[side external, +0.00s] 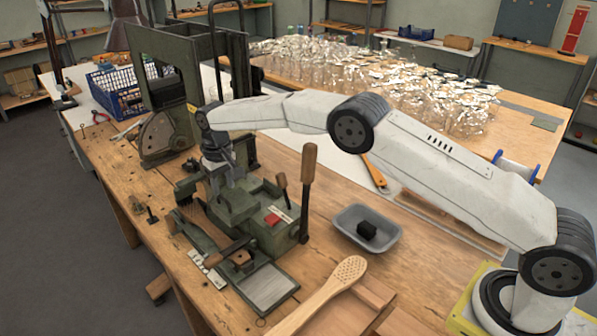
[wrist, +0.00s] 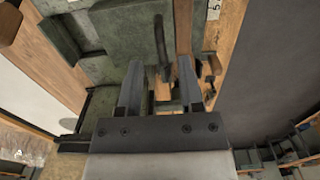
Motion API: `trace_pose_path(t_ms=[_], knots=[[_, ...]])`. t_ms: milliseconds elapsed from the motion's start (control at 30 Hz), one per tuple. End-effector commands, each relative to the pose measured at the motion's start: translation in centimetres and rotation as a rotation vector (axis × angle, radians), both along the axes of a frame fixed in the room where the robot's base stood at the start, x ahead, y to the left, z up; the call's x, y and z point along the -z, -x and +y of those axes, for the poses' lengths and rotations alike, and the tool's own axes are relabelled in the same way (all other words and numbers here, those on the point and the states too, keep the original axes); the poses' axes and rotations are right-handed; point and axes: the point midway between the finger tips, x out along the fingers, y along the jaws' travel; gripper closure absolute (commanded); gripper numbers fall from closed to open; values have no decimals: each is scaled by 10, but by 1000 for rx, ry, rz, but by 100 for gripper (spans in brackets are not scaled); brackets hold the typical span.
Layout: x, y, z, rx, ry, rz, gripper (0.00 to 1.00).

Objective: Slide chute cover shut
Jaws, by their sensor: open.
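The green tufting machine (side external: 250,205) stands on the wooden bench, with a wooden-handled lever (side external: 308,185) and a red button (side external: 273,219). I cannot tell for certain which of its green parts is the chute cover. My gripper (side external: 218,178) is at the back left of the machine, pointing down. In the wrist view my gripper (wrist: 161,80) is open, and nothing is clearly held. A dark curved bar (wrist: 161,48) shows between and beyond the fingertips. Green machine plates (wrist: 125,22) lie beyond the left finger. Any contact there is hidden.
A grey tray (side external: 352,244) with a black block sits right of the machine. A wooden brush body (side external: 325,293) lies in front. A tall green frame (side external: 200,85) stands behind my gripper. A blue crate (side external: 118,88) is at the back left.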

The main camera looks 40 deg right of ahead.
Motion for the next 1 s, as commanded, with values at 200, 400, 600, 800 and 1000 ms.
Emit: trace_pose_path(t_ms=[200,400,600,800,1000], knots=[[24,0,0,0,0,1,53],[42,0,0,-1,0,1,53],[52,-1,0,-1,0,0,53],[55,-1,0,-1,0,0,53],[55,-1,0,-1,0,0,56]])
